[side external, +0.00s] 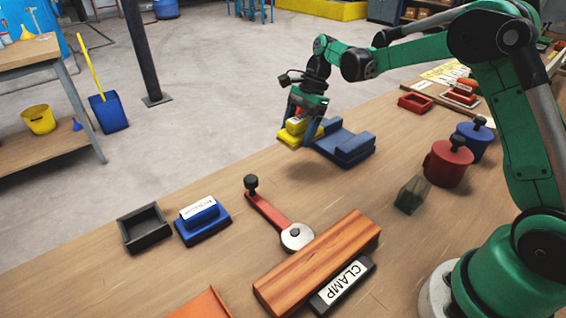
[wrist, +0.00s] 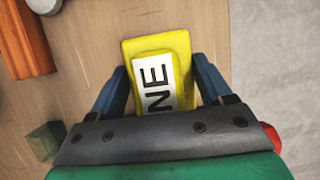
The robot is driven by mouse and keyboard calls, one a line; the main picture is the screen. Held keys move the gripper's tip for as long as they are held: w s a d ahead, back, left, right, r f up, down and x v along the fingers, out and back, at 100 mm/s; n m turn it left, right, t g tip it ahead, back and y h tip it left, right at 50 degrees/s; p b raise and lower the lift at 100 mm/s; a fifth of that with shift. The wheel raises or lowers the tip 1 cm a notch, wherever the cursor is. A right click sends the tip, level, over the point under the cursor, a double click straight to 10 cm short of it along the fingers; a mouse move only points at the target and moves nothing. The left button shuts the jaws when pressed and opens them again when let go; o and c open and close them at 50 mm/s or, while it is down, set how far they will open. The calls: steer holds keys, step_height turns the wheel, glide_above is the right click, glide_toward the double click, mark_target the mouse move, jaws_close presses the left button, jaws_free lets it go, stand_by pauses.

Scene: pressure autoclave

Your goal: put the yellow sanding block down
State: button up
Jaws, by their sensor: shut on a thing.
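The yellow sanding block (side external: 290,137) is between the fingers of my gripper (side external: 300,133), near the far edge of the bench. In the wrist view the block (wrist: 182,45) has a wide yellow base and a raised top with a white label showing "NE". My gripper (wrist: 163,85) is shut on it, with one blue finger on each side. The near end of the block is hidden by the gripper body. I cannot tell whether its underside touches the bench.
A blue stepped holder (side external: 352,150) is just right of my gripper. A wooden beam (side external: 318,262), red-handled tool (side external: 268,213), blue block (side external: 203,226), black tray (side external: 144,232) and greenish cube (side external: 411,195) are nearer. Red (side external: 447,167) and blue (side external: 474,142) canisters stand right. Bare bench lies between.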

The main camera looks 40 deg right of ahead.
mark_target(293, 168)
steer(key=shift+f, duration=3.5)
steer(key=shift+f, duration=0.2)
